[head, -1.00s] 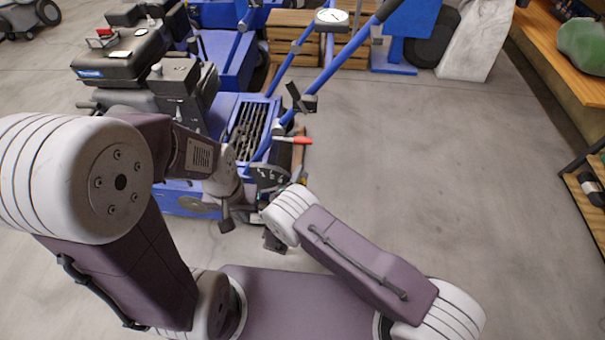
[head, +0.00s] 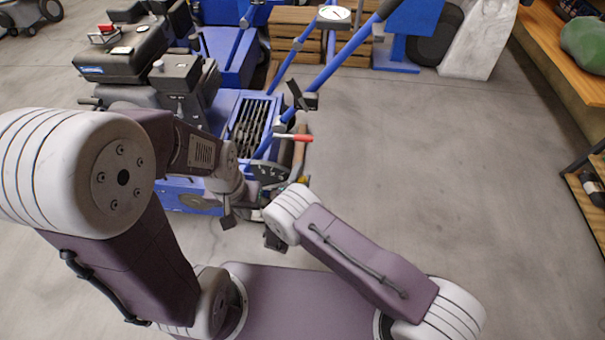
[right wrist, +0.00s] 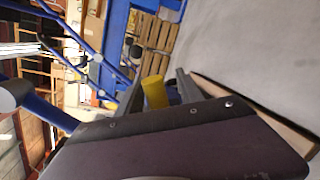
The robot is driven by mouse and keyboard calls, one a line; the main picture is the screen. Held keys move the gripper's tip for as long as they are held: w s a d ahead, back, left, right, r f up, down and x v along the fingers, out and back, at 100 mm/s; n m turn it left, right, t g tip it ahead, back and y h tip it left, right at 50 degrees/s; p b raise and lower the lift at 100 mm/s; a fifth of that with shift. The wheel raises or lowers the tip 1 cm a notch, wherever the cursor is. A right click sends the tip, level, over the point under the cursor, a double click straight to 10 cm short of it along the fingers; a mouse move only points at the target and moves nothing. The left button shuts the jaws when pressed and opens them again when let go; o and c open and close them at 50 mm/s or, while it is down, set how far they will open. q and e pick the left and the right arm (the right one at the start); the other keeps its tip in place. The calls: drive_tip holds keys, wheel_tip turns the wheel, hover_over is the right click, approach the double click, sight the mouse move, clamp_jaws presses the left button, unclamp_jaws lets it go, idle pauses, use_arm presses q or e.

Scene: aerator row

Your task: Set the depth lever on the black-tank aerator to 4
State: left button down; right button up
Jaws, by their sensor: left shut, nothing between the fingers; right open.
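The black-tank aerator (head: 110,60) stands at the left of the head view, with a blue body and a black engine and tank. Its dark, fan-shaped depth plate (head: 270,172) is partly hidden by my arms. A red-gripped lever (head: 295,138) sticks out to the right above the plate. My left gripper (head: 250,192) is shut and empty beside the plate, its fingertips mostly hidden. My right gripper (right wrist: 158,76) is open; its wrist hides it in the head view. In the right wrist view, a yellow cylindrical grip (right wrist: 154,92) shows between its fingers; contact cannot be told. The lever's setting is not readable.
Blue handlebars (head: 335,65) with a round white dial (head: 333,14) rise behind the plate. Wooden crates (head: 292,50) and another blue machine stand further back. A wooden shelf (head: 560,60) runs along the right. The concrete floor right of the aerator is clear.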

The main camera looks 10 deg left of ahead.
drive_tip(key=p+v, duration=0.3)
drive_tip(key=v, duration=0.4)
drive_tip(key=shift+s, duration=0.1)
